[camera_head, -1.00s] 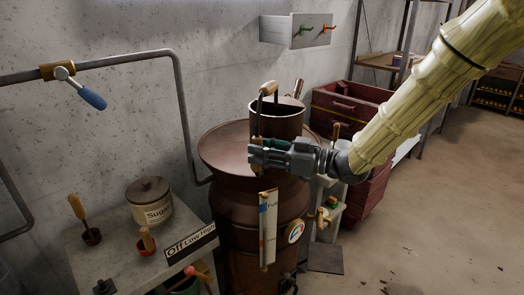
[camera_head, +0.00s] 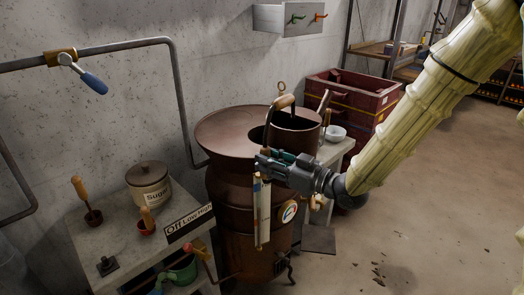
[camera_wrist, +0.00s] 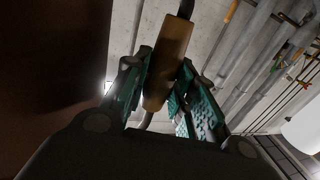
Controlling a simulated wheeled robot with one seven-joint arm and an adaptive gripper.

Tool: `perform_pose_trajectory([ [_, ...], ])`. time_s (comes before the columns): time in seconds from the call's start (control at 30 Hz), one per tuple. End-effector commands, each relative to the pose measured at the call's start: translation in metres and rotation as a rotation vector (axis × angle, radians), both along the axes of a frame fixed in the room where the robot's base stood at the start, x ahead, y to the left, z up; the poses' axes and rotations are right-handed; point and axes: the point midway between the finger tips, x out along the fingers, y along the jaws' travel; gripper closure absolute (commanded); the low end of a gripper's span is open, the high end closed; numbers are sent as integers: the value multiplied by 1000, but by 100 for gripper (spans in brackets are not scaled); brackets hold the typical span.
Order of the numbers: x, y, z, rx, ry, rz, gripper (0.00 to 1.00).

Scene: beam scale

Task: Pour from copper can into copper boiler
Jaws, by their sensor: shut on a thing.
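The copper can (camera_head: 292,137) is a brown, open-topped cylinder with a wooden-gripped handle, a little tilted. It is over the right part of the copper boiler (camera_head: 222,128), a large brown vessel with a wide top. A dark opening shows in the boiler's top, partly hidden behind the can's handle. My gripper (camera_head: 264,163) is in front of the can, shut on its handle. In the wrist view a wooden grip (camera_wrist: 170,60) lies between the green-padded fingers. The can's inside is dark, so its contents cannot be told.
A table at left holds a sugar pot (camera_head: 149,185), wooden-handled tools and an Off/Low/High sign (camera_head: 189,223). A pipe (camera_head: 110,52) with a blue-handled valve runs along the wall. A white bowl (camera_head: 335,133) and red crates (camera_head: 350,95) stand behind, right.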

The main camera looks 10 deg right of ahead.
Motion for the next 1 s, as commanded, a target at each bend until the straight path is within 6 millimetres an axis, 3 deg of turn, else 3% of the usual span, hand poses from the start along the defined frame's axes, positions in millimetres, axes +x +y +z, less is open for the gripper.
perform_pose_trajectory([
  [0.2, -1, -23, -53, -1, 12, -207, 100],
  [0.5, -1, -49, -103, 0, 7, -438, 100],
  [0.77, -1, -61, -128, 0, 5, -547, 100],
  [1.0, 0, -60, -125, -1, 2, -540, 100],
])
